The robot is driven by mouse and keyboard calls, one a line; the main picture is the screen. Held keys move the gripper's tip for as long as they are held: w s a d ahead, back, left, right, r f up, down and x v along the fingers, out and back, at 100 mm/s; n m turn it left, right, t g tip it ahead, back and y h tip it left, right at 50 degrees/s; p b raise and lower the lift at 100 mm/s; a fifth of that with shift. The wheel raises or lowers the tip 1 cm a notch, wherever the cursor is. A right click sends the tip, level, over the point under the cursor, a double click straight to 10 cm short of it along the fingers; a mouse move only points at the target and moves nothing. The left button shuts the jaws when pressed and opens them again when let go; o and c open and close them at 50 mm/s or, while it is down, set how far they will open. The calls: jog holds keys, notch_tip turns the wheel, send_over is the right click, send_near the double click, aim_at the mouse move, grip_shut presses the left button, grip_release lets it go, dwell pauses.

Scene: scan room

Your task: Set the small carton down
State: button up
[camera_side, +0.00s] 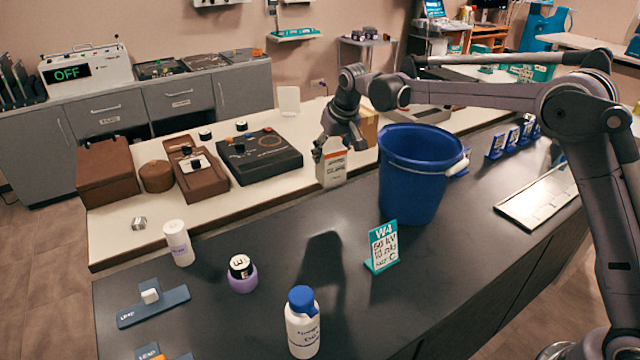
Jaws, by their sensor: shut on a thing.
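The small carton (332,172) is white with an orange-brown band and printed text, and it looks upright. My gripper (332,150) is shut on its top from above, with the fingers on either side. A dark shadow lies on the black counter (345,285) in front of it, and the carton appears to be above the surface. The exact gap under the carton cannot be told from this view.
A blue bucket (413,170) stands just right of the carton. A teal W4 sign (382,247), a blue-capped bottle (302,325), a purple jar (242,275) and a white bottle (178,243) stand on the counter. A black device (260,158) is to the left. Counter around the shadow is bare.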

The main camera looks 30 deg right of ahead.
jog(key=s+n, duration=0.1)
jog(key=s, duration=3.1)
jog(key=shift+w+a+f, duration=0.3)
jog(key=shift+a+f, duration=1.5)
jog(key=shift+a, duration=0.15)
jog(key=shift+w+a+f, duration=0.25)
jog(key=shift+a+f, duration=1.55)
jog(key=shift+a, duration=0.2)
jog(key=shift+w+a+f, duration=0.3)
jog(key=shift+a+f, duration=1.5)
jog(key=shift+a, duration=0.15)
jog(key=shift+f, duration=0.15)
jog(key=o, duration=1.2)
jog(key=shift+c, duration=0.2)
